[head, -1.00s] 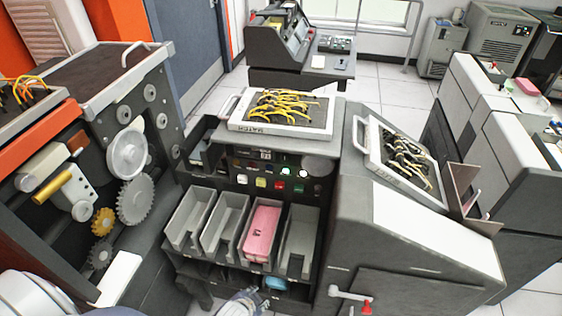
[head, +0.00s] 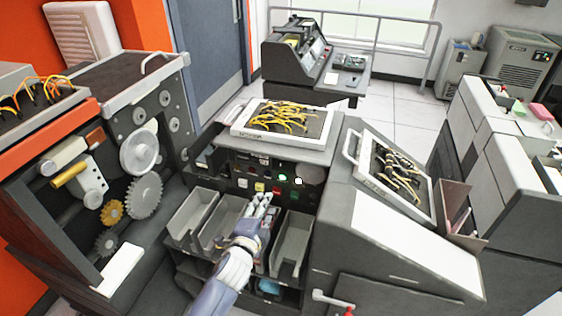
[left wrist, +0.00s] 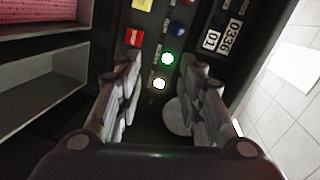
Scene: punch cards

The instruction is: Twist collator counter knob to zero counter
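The collator's dark front panel (head: 243,170) stands in the middle of the head view, under a wired plugboard. The left wrist view shows its numeric counter (left wrist: 222,38), a blue round control (left wrist: 180,28) beside it and a lit green lamp (left wrist: 168,58). A plain grey disc (left wrist: 178,115) lies lower on the panel. I cannot tell which part is the counter knob. My left gripper (head: 262,203) is in front of the panel's lower edge, above the card bins. In the left wrist view its fingers (left wrist: 162,85) are apart, with nothing between them. My right gripper is not in view.
Grey card bins (head: 192,214) lie below the panel, partly hidden by my left arm. A sloped cabinet (head: 385,235) with a second plugboard (head: 398,172) stands right. An open gear machine (head: 125,190) stands left. Clear floor (head: 415,110) shows behind.

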